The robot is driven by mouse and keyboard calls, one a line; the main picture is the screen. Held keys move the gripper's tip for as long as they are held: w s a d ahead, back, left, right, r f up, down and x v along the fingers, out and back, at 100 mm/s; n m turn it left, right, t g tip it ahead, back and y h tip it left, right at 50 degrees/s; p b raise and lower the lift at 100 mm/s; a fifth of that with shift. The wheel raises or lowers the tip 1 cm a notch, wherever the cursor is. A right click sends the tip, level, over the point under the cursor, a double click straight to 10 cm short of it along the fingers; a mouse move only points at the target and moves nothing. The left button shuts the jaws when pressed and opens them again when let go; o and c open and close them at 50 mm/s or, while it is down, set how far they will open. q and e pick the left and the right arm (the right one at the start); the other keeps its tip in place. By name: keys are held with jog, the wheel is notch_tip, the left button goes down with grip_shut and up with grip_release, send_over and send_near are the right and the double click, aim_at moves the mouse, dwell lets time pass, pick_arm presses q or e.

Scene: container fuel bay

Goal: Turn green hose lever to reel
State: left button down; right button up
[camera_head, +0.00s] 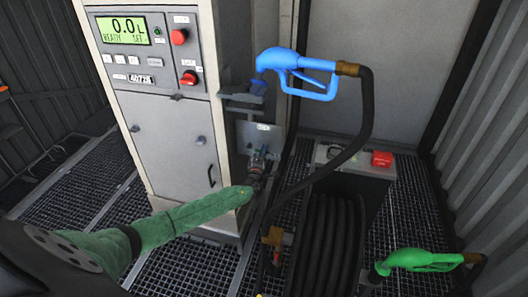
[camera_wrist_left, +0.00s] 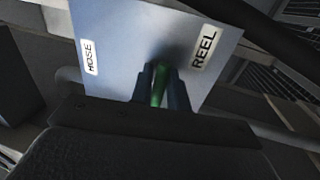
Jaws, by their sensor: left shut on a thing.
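My left gripper (camera_head: 258,160) is at the metal lever plate (camera_head: 246,137) on the side of the pump cabinet; my green-sleeved arm reaches to it from the lower left. In the left wrist view the two dark fingers (camera_wrist_left: 160,88) are closed around the green lever (camera_wrist_left: 159,84), in front of the plate (camera_wrist_left: 135,35). The label HOSE (camera_wrist_left: 90,57) is on the left of the plate and the label REEL (camera_wrist_left: 204,47) on the right. The lever's far end is blurred and its exact angle is hard to tell. My right gripper is not in view.
A blue nozzle (camera_head: 300,70) hangs above the plate, its black hose (camera_head: 367,100) curving down on the right. A hose reel (camera_head: 328,245) stands below, with a red block (camera_head: 382,159) behind. A green nozzle (camera_head: 420,259) is at lower right. The cabinet (camera_head: 170,130) stands left.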

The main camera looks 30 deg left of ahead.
pick_arm(q)
jog(key=c, duration=1.4)
grip_release()
jog(key=shift+a, duration=0.1)
